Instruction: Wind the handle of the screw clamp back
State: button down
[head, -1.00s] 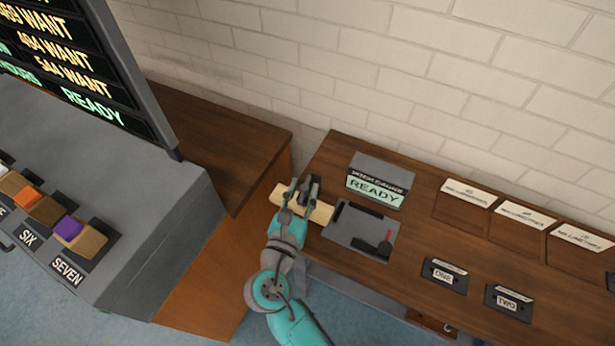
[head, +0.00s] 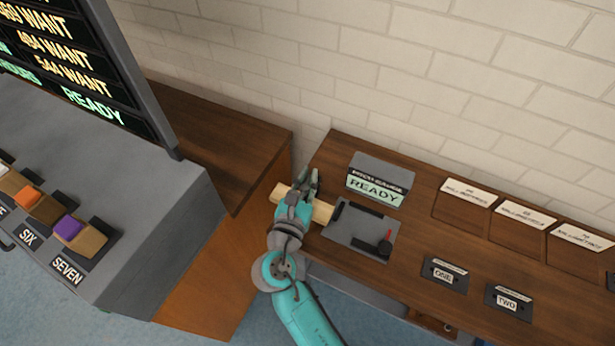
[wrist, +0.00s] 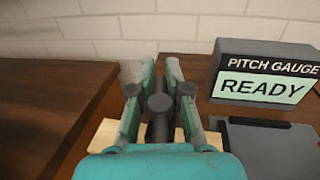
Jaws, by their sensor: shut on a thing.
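A pale wooden block (head: 322,211) lies at the left end of the brown bench, beside the grey pitch gauge plate. My gripper (head: 307,180) is over this block, its fingers pointing towards the back wall. In the wrist view my gripper (wrist: 160,72) has its two fingers close around dark grey metal parts of the screw clamp, with a dark upright post (wrist: 158,128) between them. It is shut on the clamp's handle, though the handle is mostly hidden by the fingers. The pale block also shows on both sides below the fingers (wrist: 101,135).
A pitch gauge box (head: 378,180) reading READY stands behind the grey plate (head: 350,230), close to my gripper's right. A gap separates the bench from the brown cabinet (head: 225,135) at left. The brick wall rises behind.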

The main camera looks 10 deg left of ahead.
jog(key=shift+n+y, duration=0.4)
jog(key=shift+y, duration=0.3)
jog(key=shift+a+n+y, duration=0.1)
jog(key=shift+n+y, duration=0.4)
jog(key=shift+y, duration=0.2)
jog(key=shift+s+a+n+y, duration=0.15)
jog(key=shift+n+y, duration=0.5)
jog(key=shift+y, duration=0.4)
jog(key=shift+w+a+n+y, duration=0.15)
jog(key=shift+n+y, duration=0.5)
jog(key=shift+y, duration=0.4)
jog(key=shift+s+a+f+n+g+y, duration=0.15)
jog(key=shift+n+g+y, duration=0.1)
jog(key=shift+n+y, duration=0.3)
jog(key=shift+a+n+g+y, duration=0.1)
jog(key=shift+n+g+y, duration=0.2)
jog(key=shift+y, duration=0.45)
jog(key=c, duration=1.2)
grip_release()
jog(key=v, duration=1.2)
